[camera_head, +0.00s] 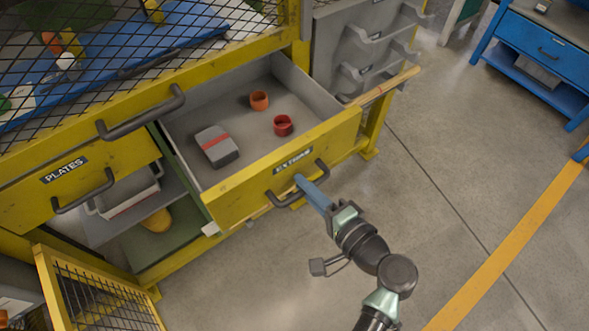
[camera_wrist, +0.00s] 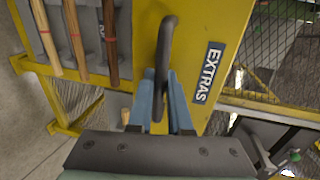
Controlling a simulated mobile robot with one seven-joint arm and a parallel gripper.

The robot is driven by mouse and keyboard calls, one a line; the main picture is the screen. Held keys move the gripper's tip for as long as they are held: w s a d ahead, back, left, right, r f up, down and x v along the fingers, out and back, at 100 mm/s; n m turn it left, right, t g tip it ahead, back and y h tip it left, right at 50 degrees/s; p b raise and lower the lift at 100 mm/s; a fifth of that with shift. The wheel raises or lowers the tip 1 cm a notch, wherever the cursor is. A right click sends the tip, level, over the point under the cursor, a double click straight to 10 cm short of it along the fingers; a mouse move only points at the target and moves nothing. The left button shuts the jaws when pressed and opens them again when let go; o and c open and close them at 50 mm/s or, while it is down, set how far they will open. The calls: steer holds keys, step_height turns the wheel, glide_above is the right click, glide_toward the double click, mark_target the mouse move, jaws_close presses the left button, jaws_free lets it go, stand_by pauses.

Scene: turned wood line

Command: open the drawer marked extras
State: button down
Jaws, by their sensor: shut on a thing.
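The yellow drawer marked EXTRAS (camera_head: 238,196) stands pulled well out in the head view, its inside open to sight. Its label (camera_wrist: 209,72) also shows in the wrist view. My gripper (camera_head: 301,183) is at the drawer front, with its blue fingers shut on the dark bar handle (camera_wrist: 167,42). In the drawer lie a grey block with a red band (camera_head: 217,146), an orange cup-like piece (camera_head: 259,100) and a red cup-like piece (camera_head: 283,125).
A yellow drawer marked PLATES (camera_head: 75,185) is at the left, with an open yellow mesh door (camera_head: 98,290) below it. Wooden rods (camera_wrist: 75,40) are beside the drawer. The floor to the right is clear.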

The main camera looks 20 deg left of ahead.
steer(key=shift+s+d, duration=0.3)
steer(key=shift+d, duration=0.1)
steer(key=c, duration=0.8)
jaws_free()
steer(key=shift+c, duration=0.2)
steer(key=v, duration=1.3)
steer(key=shift+p, duration=0.4)
steer(key=shift+f, duration=0.1)
